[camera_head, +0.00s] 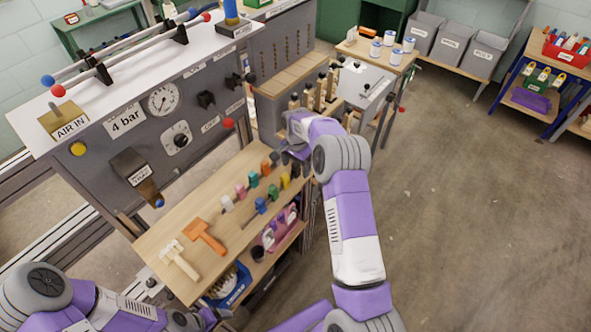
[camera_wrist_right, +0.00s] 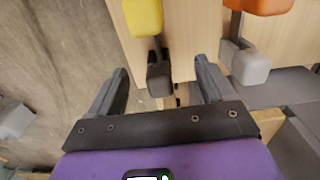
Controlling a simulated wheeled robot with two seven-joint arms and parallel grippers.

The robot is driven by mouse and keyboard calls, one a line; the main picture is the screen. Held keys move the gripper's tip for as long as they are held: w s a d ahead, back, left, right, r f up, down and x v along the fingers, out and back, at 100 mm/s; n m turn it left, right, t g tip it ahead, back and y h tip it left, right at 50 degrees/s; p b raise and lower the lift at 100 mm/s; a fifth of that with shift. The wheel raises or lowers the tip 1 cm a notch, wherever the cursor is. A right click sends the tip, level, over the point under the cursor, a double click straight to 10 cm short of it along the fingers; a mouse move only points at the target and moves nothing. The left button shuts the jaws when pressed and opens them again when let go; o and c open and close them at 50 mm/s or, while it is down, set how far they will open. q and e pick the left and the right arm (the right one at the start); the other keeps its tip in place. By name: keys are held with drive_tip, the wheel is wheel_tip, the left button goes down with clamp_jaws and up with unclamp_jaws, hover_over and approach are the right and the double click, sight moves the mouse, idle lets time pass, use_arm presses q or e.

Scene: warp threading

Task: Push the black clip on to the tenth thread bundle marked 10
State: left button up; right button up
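My right gripper (camera_head: 291,158) is over the far right end of the wooden bench. In the right wrist view its two fingers (camera_wrist_right: 158,85) are spread apart. A small black clip (camera_wrist_right: 158,78) shows between them with a gap on each side, apparently not gripped. Several wooden posts with black tops (camera_head: 320,92), perhaps the thread bundles, stand at the machine beyond this gripper. The arm covers part of that area, and no mark 10 can be read. My left arm lies at the bottom left; its gripper (camera_head: 196,320) is partly cut off and its fingers are unclear.
Colored pieces stand in rows on the bench (camera_head: 175,245), including a yellow one (camera_head: 285,181); it also shows in the right wrist view (camera_wrist_right: 145,15). The grey machine panel (camera_head: 100,150) rises behind the bench.

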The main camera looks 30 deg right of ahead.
sight(296, 164)
drive_tip(key=c, duration=1.3)
drive_tip(key=shift+r+p, duration=2.05)
drive_tip(key=shift+r, duration=1)
